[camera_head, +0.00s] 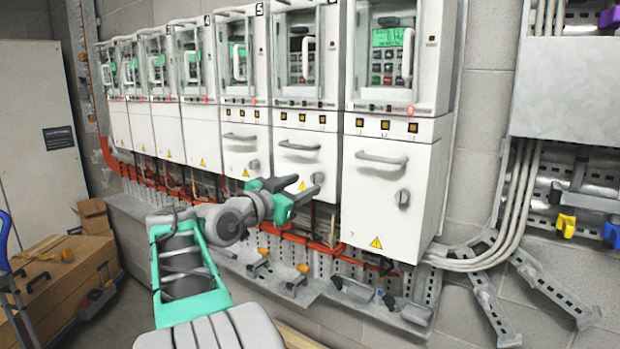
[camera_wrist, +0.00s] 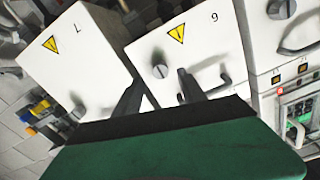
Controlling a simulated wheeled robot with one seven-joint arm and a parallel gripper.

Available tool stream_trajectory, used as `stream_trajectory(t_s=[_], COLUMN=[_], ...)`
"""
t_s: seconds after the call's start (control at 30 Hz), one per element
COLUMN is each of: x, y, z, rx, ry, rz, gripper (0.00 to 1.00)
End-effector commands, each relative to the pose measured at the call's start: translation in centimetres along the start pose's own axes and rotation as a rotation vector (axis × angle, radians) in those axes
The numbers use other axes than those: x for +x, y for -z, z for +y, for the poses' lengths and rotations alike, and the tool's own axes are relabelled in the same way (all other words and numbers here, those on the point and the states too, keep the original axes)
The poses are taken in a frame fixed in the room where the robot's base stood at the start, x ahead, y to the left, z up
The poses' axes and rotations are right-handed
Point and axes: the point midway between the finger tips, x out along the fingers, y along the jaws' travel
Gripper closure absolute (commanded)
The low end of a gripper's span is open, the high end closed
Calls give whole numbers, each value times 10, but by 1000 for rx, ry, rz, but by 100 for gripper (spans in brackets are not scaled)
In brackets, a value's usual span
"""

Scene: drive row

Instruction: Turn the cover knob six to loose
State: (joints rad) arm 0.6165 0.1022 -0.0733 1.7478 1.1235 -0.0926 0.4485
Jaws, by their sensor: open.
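The cover knob of drive six is a round grey knob (camera_head: 317,178) on the lower right of the white lower cover (camera_head: 312,163). It also shows in the wrist view as a grey disc (camera_wrist: 160,71) on the cover marked 6 (camera_wrist: 205,50). My gripper (camera_head: 304,188) is open in front of that cover, close to the knob. In the wrist view its two dark fingers (camera_wrist: 158,88) lie either side of the knob, with no clear contact. The knob's exact turn and the depth gap are hard to tell. The cover looks closed.
Cover seven (camera_head: 385,215) stands to the right with its own knob (camera_head: 402,198) and handle. Cover five (camera_head: 240,150) is to the left. Orange conduit (camera_head: 300,240) and a metal tray (camera_head: 270,275) run below the row.

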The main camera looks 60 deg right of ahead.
Motion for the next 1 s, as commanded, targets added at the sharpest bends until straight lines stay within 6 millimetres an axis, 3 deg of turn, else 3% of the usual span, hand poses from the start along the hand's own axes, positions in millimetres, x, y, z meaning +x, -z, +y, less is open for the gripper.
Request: stream_trajectory(t_s=[0.2, 0.5, 1.0], x=[35, 39, 38], y=[2, 0, 0], z=[0, 0, 0], rx=[-2, -1, -1], ry=[-2, 2, 2], rz=[-2, -3, -3], gripper=[52, 52, 93])
